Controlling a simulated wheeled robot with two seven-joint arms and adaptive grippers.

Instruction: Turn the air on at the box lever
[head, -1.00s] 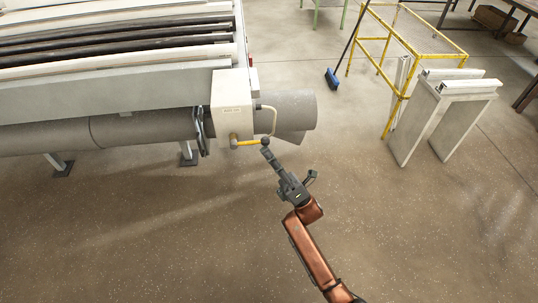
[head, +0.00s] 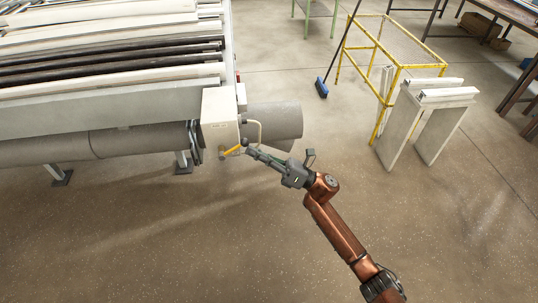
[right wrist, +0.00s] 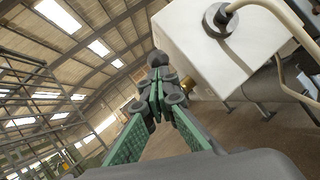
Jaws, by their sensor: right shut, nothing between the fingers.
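The cream air box (head: 220,118) hangs at the end of the bench, over the grey pipe. Its short yellow lever (head: 232,150) is low on the box and slants up to the right to a dark knob (head: 244,142). My right gripper (head: 251,152) is shut and empty, with its tips at the knob end of the lever; whether they touch cannot be told. In the right wrist view, the closed fingers (right wrist: 158,92) point at a dark round knob (right wrist: 157,59) beside the white box (right wrist: 235,50). My left gripper is out of view.
A thin bent hose (head: 259,130) runs beside the box, close to my right fingers. The grey pipe (head: 280,118) ends behind it. A yellow-framed stand (head: 404,66) and pale panels (head: 440,120) stand to the right. The floor in front is clear.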

